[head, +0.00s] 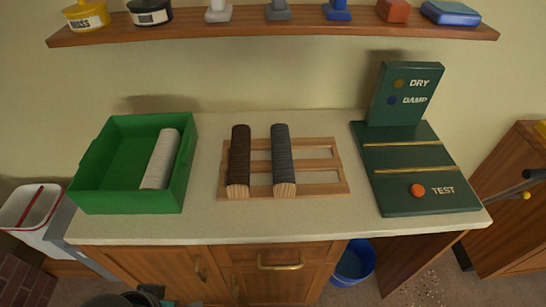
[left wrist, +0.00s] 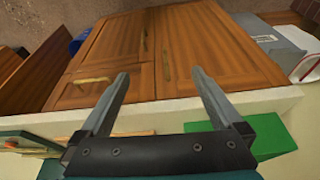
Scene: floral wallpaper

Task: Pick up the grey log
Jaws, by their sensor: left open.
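The grey log (head: 281,155) has dark grey bark and a pale cut end. It lies lengthwise on a wooden rack (head: 342,178) in the middle of the counter, beside a dark brown log (head: 239,158) to its left. A whitish log (head: 161,160) lies in the green tray (head: 100,150) at the left. In the left wrist view my left gripper (left wrist: 160,76) is open with nothing between its fingers, in front of the wooden cabinet doors below the counter. It is apart from the logs, which are not seen in that view. My right gripper is not in view.
A green test board (head: 420,160) with an orange button and an upright DRY/DAMP panel stands at the counter's right. A shelf (head: 270,36) with tins and small blocks runs above. A blue bucket (head: 352,262) stands below. Bare counter (head: 330,222) lies in front of the rack.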

